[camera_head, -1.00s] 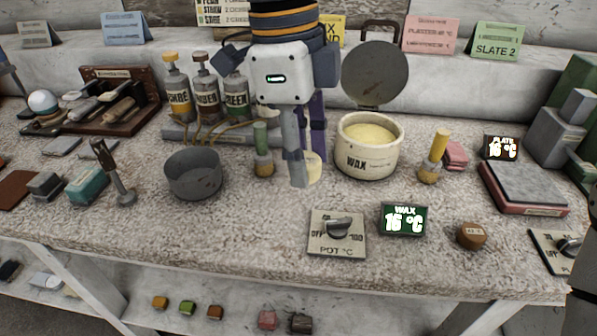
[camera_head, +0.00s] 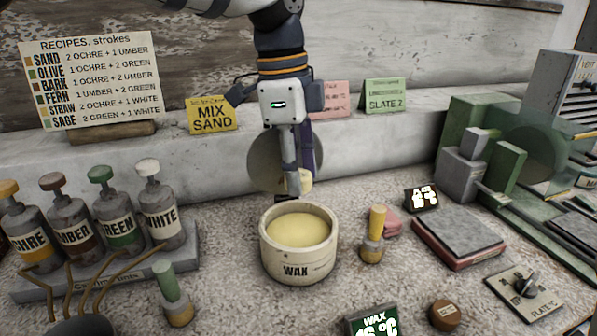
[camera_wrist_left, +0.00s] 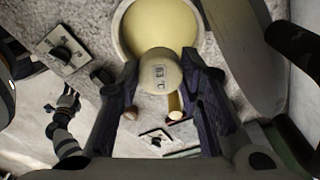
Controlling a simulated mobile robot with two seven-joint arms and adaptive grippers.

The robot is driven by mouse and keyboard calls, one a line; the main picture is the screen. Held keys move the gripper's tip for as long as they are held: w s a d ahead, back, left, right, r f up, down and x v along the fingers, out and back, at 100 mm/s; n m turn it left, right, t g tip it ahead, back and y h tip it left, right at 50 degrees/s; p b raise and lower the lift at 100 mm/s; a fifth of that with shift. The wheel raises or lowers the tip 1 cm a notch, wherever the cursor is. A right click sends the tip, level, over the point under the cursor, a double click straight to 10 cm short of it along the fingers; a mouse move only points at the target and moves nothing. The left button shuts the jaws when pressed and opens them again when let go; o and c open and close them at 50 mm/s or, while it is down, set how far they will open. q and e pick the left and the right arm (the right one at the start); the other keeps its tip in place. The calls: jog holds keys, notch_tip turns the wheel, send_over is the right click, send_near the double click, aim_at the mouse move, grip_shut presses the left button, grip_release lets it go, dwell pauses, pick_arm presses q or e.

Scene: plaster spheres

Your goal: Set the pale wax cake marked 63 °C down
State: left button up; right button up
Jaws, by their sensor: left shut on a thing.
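My left gripper (camera_head: 303,186) is shut on the pale wax cake (camera_head: 306,181). In the head view the cake shows at the far rim of the cream wax pot (camera_head: 285,268), partly behind a finger. In the left wrist view the same cake (camera_wrist_left: 160,70) sits between the two fingertips (camera_wrist_left: 162,82), its round face marked with small dark writing, in front of the pot's yellow wax (camera_wrist_left: 158,25). It is held up, apart from the bench as far as I can tell. My right gripper (camera_wrist_left: 64,105) is small at the lower left of the wrist view; its jaws are unclear.
The round grey lid (camera_head: 265,165) stands open behind the pot. A yellow-handled tool (camera_head: 375,235) and a brown cake (camera_head: 446,314) are right of it. The grey plate (camera_head: 458,236) lies farther right. Labelled bottles (camera_head: 112,218) stand left. Bare bench (camera_head: 222,265) shows left of the pot.

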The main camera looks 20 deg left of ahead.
pick_arm(q)
jog(key=shift+s, duration=0.1)
send_over(300, 234)
jog(key=shift+a+f, duration=0.2)
jog(key=shift+f, duration=2.6)
jog(key=shift+f, duration=1.85)
jog(key=o, duration=1)
jog(key=shift+o, duration=0.2)
jog(key=shift+r, duration=2)
